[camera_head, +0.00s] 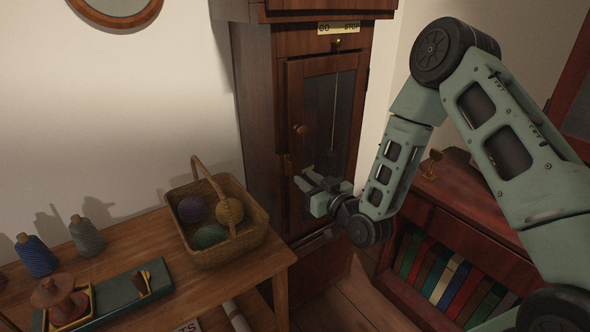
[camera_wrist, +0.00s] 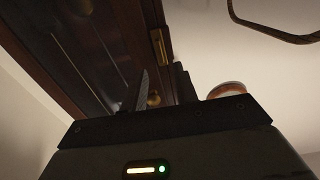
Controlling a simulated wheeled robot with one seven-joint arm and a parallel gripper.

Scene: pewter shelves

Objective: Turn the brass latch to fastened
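A tall dark wood cabinet has a glazed door (camera_head: 320,125) that looks closed. A small brass piece (camera_head: 287,165), which looks like the latch, sits at the door's left edge. Its exact angle is too small to tell. A round brass knob (camera_head: 299,129) is above it. My gripper (camera_head: 306,178) is just right of and below the brass piece, in front of the door. In the wrist view my gripper (camera_wrist: 160,88) has its two dark fingers apart. A brass knob-like part (camera_wrist: 153,98) shows between them, and a brass plate (camera_wrist: 157,48) lies beyond. I cannot tell whether they touch.
A wooden table (camera_head: 150,235) at left holds a wicker basket (camera_head: 240,240) of yarn balls, several thread cones and a teal tray (camera_head: 120,290). A low bookcase (camera_head: 470,205) stands at right under my arm. A GO/STOP sign (camera_head: 338,28) is above the door.

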